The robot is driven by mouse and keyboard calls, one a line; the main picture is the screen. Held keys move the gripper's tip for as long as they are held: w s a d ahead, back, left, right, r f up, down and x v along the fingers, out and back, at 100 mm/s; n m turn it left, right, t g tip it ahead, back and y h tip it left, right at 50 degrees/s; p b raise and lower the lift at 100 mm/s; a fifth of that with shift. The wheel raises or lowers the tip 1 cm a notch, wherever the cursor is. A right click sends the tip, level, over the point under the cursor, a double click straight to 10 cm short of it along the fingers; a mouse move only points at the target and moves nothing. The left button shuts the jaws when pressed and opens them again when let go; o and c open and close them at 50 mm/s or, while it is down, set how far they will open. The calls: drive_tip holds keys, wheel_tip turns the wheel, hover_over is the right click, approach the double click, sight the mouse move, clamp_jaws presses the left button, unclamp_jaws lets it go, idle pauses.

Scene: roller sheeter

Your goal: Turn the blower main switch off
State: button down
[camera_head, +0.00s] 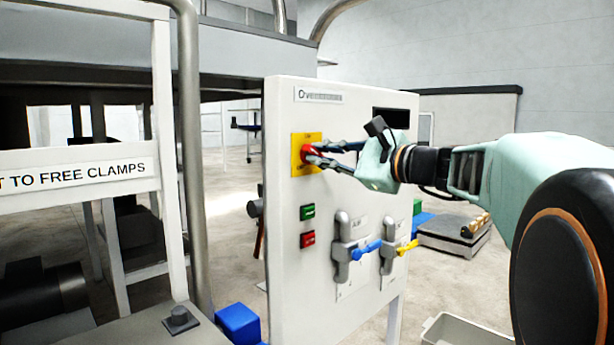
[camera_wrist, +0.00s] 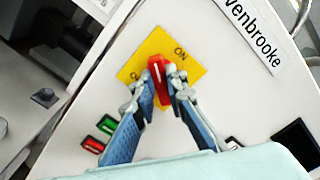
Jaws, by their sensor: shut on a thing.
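The red rotary switch handle (camera_wrist: 157,72) sits on a yellow plate (camera_head: 296,158) high on the white control panel (camera_head: 285,270). I take this for the blower main switch, though no blower label is legible. In the wrist view the plate (camera_wrist: 190,66) reads "ON" at its upper right, and a second, partly hidden label lies at its left. The handle's white line points up the picture, seemingly between the two labels. My gripper (camera_head: 313,153) reaches in from the right, and its fingers (camera_wrist: 162,88) are shut on the red handle, one on each side.
Below the switch are a green button (camera_head: 307,212) and a red button (camera_head: 307,240). Lower right are two grey lever units with a blue handle (camera_head: 366,249) and a yellow handle (camera_head: 405,247). A pipe-framed machine (camera_head: 190,150) stands close on the left. A grey bin (camera_head: 455,330) is at lower right.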

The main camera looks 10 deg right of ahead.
drive_tip(key=shift+f+n+b, duration=0.15)
drive_tip(key=shift+n+b, duration=1.5)
drive_tip(key=shift+b, duration=0.2)
drive_tip(key=shift+f+n+b, duration=0.15)
drive_tip(key=shift+n+b, duration=1.5)
drive_tip(key=shift+b, duration=0.15)
drive_tip(key=shift+r, duration=0.1)
drive_tip(key=c, duration=1.9)
unclamp_jaws()
drive_tip(key=shift+c, duration=0.2)
drive_tip(key=v, duration=1.2)
